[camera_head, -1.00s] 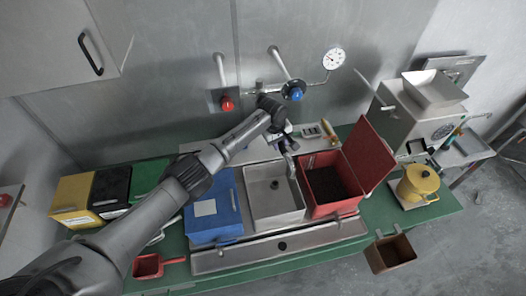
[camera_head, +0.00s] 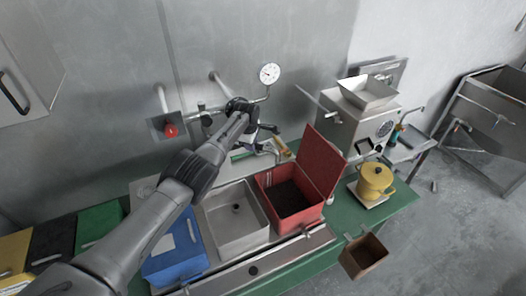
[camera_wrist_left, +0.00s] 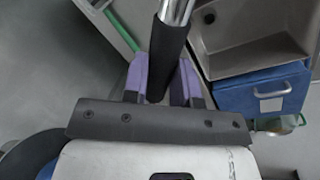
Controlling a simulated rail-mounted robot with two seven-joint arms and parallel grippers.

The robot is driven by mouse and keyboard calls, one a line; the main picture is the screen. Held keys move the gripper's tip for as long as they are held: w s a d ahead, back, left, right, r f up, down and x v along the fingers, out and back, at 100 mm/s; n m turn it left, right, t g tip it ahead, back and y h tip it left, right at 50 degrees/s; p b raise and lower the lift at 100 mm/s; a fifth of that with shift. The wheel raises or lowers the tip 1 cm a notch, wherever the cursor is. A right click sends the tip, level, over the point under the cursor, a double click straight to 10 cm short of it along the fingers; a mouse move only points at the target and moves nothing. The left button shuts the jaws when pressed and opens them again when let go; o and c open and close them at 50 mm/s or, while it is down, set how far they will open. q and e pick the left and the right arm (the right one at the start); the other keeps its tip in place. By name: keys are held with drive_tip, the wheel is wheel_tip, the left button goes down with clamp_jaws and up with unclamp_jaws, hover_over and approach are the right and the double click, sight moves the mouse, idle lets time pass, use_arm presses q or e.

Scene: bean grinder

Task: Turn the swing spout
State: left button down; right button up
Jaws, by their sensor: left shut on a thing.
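In the left wrist view the swing spout (camera_wrist_left: 170,45) shows as a bright metal tube with a dark sleeve. My left gripper (camera_wrist_left: 162,76) has its purple fingers on both sides of the sleeve and is shut on it. In the head view my left gripper (camera_head: 262,140) is small and partly hidden by its own wrist, above the back edge of the metal sink (camera_head: 222,232), near the red bin. The spout's far end is hard to make out there. My right gripper is not in view.
The red bin (camera_head: 268,187) with its lid raised stands right of the sink, and a blue box (camera_head: 165,262) left of it. A red tap knob (camera_head: 170,130) and a gauge (camera_head: 269,73) are on the wall. A yellow pot (camera_head: 375,180) stands at the bench's right end.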

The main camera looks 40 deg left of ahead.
use_arm(q)
drive_tip(key=shift+w+a, duration=0.1)
drive_tip(key=shift+w, duration=0.1)
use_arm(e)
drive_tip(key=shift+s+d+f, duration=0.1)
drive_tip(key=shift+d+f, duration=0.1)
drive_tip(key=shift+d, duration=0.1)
use_arm(q)
drive_tip(key=c, duration=0.9)
unclamp_jaws()
drive_tip(key=shift+r, duration=0.1)
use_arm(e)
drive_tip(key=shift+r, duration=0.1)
use_arm(q)
drive_tip(key=shift+r, duration=0.2)
drive_tip(key=r+p, duration=0.3)
drive_tip(key=shift+s, duration=0.3)
drive_tip(key=r, duration=0.3)
drive_tip(key=s+r, duration=0.1)
drive_tip(key=r, duration=0.2)
drive_tip(key=s+d+r+b, duration=0.1)
drive_tip(key=r, duration=0.3)
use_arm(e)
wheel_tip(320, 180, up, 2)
